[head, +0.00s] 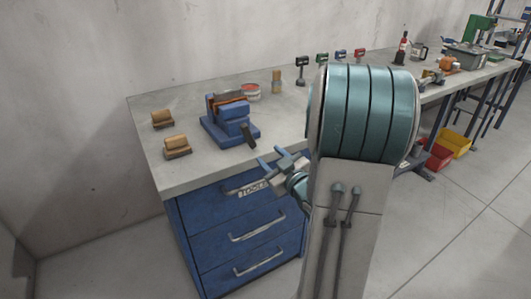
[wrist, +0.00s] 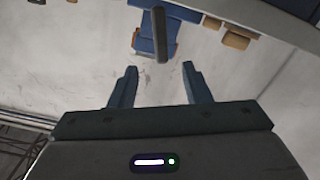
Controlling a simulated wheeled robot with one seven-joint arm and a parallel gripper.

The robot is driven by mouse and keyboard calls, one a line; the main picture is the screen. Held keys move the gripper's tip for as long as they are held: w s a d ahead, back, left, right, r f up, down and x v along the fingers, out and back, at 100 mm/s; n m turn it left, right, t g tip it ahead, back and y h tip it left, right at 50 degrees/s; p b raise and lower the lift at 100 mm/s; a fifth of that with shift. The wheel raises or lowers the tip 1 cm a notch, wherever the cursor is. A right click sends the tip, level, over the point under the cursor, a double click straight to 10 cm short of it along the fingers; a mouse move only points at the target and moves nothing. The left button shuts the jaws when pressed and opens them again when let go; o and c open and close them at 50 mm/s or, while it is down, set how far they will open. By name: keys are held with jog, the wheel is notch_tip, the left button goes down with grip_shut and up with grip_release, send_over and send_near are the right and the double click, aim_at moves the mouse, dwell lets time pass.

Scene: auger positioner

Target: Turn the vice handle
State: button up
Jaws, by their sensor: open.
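The blue vice (head: 226,120) stands on the grey workbench near its left end, with orange-brown material between its jaws. Its dark handle (head: 249,136) hangs tilted at the front side of the vice, towards my gripper. My gripper (head: 272,160) is open and empty, just in front of the handle near the bench's front edge. In the wrist view the dark handle (wrist: 159,34) stands upright in the picture, beyond the gap between the open fingers (wrist: 158,76). The blue vice body (wrist: 146,42) shows behind it. The fingers appear apart from the handle.
Two wooden blocks (head: 177,146) lie left of the vice. Blue drawers (head: 245,225) with handles are under the bench (head: 160,183).

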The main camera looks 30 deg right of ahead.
aim_at(250, 137)
jog(key=shift+s, duration=0.1)
jog(key=b, duration=0.2)
jog(key=shift+f+b, duration=0.2)
jog(key=shift+b, duration=0.1)
jog(key=w, duration=0.9)
jog(key=w+p, duration=0.1)
jog(key=w, duration=0.3)
jog(key=shift+w+a+r, duration=0.2)
jog(key=shift+w+a, duration=0.1)
jog(key=shift+w, duration=0.1)
grip_shut()
